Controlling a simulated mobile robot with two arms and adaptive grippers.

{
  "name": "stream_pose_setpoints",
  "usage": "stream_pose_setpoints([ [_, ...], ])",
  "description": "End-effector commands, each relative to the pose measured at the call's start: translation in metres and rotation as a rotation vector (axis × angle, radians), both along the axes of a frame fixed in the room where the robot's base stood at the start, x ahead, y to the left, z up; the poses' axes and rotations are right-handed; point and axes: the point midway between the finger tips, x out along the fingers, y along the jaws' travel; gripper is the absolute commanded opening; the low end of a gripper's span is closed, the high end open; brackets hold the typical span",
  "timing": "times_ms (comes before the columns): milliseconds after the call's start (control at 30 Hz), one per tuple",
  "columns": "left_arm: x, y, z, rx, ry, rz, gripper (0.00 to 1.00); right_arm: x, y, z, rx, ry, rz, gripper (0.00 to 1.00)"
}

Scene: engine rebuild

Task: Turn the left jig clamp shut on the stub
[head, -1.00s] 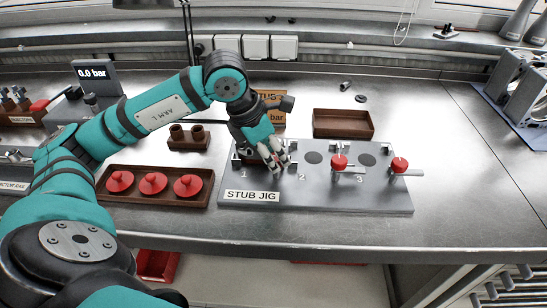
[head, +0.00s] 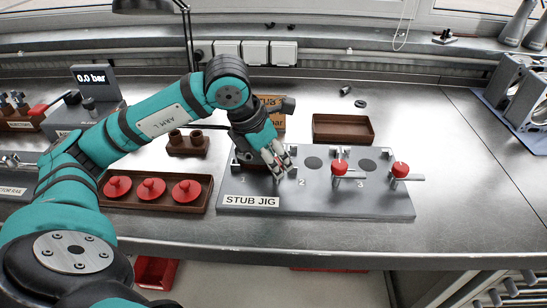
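The grey stub jig (head: 345,205) lies on the bench, with positions marked 1, 2 and 3 and a label reading STUB JIG. My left gripper (head: 281,170) is low over its left part, between marks 1 and 2, fingers pointing down. The fingers and hand cover the left clamp and any stub there, so I cannot tell whether the fingers grip something. Two other clamps show to the right, a middle one with a red knob (head: 339,167) and a right one with a red knob (head: 400,170). My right gripper is not in view.
A brown tray (head: 205,208) with three red caps stands left of the jig. An empty brown tray (head: 343,139) is behind the jig. A pressure display (head: 93,74) reads 0.0 bar. Bench right of the jig is clear.

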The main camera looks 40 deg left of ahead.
Motion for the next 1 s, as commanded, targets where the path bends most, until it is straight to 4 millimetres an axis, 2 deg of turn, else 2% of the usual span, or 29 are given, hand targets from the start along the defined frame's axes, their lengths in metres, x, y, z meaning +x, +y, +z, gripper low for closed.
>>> stream_pose_setpoints([
  [100,0.0,0.0,0.0,0.0,0.001,-0.001,0.57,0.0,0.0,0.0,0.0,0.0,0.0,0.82],
  [333,-0.001,0.0,0.0,0.0,0.002,-0.001,0.57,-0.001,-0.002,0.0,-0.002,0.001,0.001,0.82],
  [467,-0.003,0.001,0.008,0.0,0.0,-0.001,0.57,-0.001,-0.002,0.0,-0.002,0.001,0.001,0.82],
  [800,-0.027,0.012,0.071,0.001,-0.005,-0.001,0.57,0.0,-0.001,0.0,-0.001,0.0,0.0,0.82],
  [1000,-0.038,0.017,0.1,-0.001,-0.002,0.0,0.57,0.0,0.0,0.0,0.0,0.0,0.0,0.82],
])
